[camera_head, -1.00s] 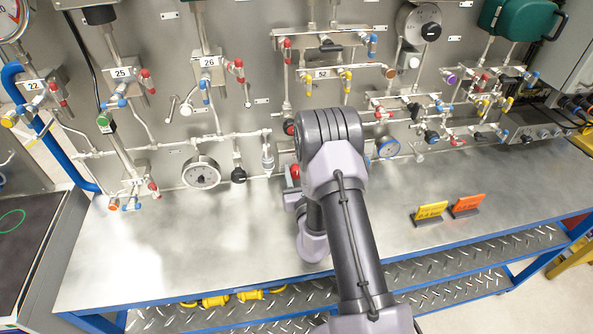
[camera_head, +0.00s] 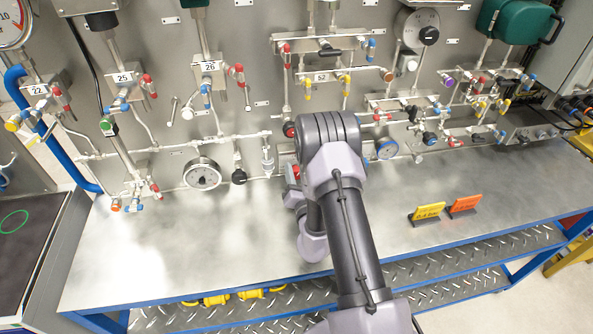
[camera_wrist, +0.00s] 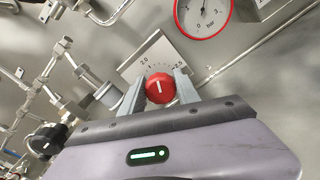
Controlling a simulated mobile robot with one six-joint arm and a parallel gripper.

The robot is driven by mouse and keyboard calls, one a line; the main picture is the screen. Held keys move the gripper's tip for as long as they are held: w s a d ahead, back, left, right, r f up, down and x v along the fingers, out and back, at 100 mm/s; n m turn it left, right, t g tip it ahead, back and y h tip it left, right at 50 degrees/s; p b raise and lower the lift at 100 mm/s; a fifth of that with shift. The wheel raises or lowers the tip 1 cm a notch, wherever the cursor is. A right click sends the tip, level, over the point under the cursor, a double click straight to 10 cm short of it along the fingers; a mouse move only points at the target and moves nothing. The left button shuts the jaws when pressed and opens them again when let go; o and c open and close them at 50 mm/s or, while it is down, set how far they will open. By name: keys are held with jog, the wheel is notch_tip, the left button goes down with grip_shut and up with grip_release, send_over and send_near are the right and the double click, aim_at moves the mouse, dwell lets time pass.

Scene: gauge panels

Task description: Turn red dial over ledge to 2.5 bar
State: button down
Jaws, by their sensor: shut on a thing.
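The red dial (camera_wrist: 161,88) sits on a pale scale plate (camera_wrist: 157,58) in the wrist view. My gripper (camera_wrist: 159,83) has one finger on each side of it and is shut on it. A white line on the dial points roughly upward in the picture, between the plate's 2.0 and 2.5 marks; the exact reading is too small to tell. A red-rimmed gauge (camera_wrist: 206,26) marked bar is above, cut off by the frame; its reading is unclear. In the head view a bit of red dial (camera_head: 294,171) shows beside my arm, which hides most of my gripper.
A steel bench (camera_head: 180,245) runs below the panel, mostly clear. A yellow sign (camera_head: 427,212) and an orange sign (camera_head: 464,205) stand on it at right. A white gauge (camera_head: 202,174) and a black knob (camera_head: 239,176) are left of my arm. Pipes and small valves crowd the panel.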

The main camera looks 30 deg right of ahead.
jog(key=m+p, duration=0.1)
jog(key=m, duration=0.5)
jog(key=shift+d+p, duration=0.15)
jog(key=shift+p, duration=0.25)
jog(key=m+p, duration=0.1)
jog(key=m, duration=0.5)
jog(key=shift+f+m, duration=0.1)
jog(key=shift+m, duration=0.2)
jog(key=c, duration=0.9)
grip_release()
jog(key=shift+f, duration=0.1)
